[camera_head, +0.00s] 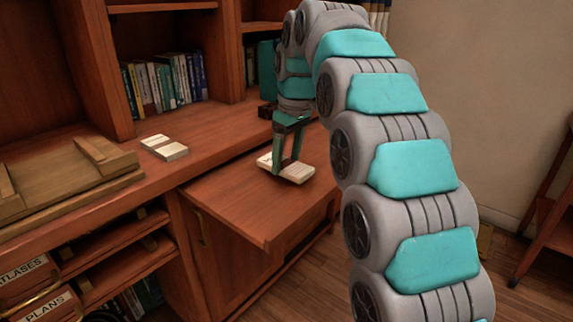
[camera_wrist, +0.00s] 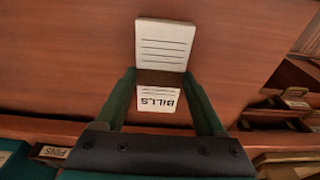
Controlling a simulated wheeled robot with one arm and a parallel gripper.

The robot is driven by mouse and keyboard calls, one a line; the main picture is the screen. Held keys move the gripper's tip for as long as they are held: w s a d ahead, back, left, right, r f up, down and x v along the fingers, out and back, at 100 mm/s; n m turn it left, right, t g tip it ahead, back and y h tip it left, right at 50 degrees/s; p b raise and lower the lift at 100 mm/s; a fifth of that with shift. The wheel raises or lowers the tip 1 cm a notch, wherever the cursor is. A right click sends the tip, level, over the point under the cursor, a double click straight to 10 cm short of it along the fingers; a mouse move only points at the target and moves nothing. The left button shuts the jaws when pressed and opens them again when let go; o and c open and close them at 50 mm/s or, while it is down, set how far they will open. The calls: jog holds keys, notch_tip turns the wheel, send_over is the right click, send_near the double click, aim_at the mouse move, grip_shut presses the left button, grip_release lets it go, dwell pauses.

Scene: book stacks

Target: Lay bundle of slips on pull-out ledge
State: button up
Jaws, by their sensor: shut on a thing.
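My gripper (camera_head: 284,168) points down over the pull-out ledge (camera_head: 240,212), with its fingers on either side of a pale bundle of slips (camera_head: 296,174). In the wrist view my gripper (camera_wrist: 160,77) is shut on this bundle (camera_wrist: 164,45) across its dark middle band. The bundle shows ruled lines on one half and the word BILLS on the other. It lies flat, at or just above the bare wood of the ledge; I cannot tell whether it touches.
A similar pale bundle (camera_head: 165,147) lies on the desk top left of the ledge. A wooden board (camera_head: 75,190) lies farther left. Books (camera_head: 165,82) stand in the shelf behind. The ledge's front part is clear. A box labelled PINS (camera_wrist: 52,151) shows in the wrist view.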

jog(key=shift+f, duration=1)
jog(key=shift+f, duration=0.15)
jog(key=o, duration=1.4)
jog(key=shift+c, duration=0.2)
